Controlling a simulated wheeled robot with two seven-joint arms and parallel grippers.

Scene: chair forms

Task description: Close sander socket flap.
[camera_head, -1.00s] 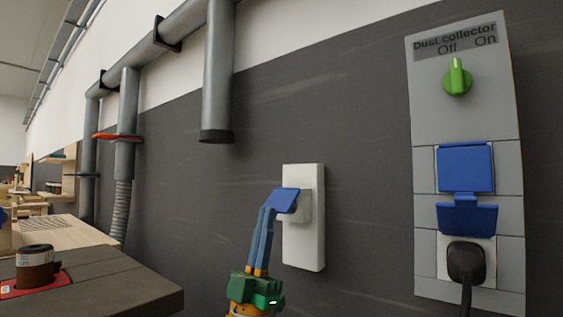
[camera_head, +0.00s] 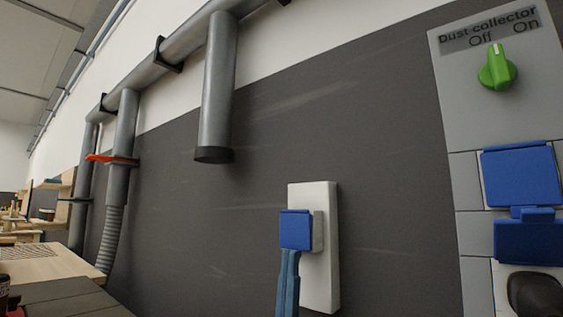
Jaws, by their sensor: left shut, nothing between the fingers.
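A white wall socket plate (camera_head: 322,270) is fixed to the dark grey wall, right of the centre. Its small blue flap (camera_head: 295,229) now lies flat and upright over the front of the protruding socket, so it looks closed. The socket face behind the flap is hidden. My left gripper (camera_head: 289,256) comes up from the bottom edge with its two blue fingers shut together and empty. Its fingertips are at the lower edge of the flap; I cannot tell whether they touch it. My right gripper is not in view.
A grey dust collector panel (camera_head: 471,120) stands at the right with a green knob (camera_head: 497,69), a shut blue flap (camera_head: 522,176), and a raised blue flap (camera_head: 530,241) above a black plug (camera_head: 537,294). A grey pipe (camera_head: 218,90) hangs above left. A workbench (camera_head: 50,266) is lower left.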

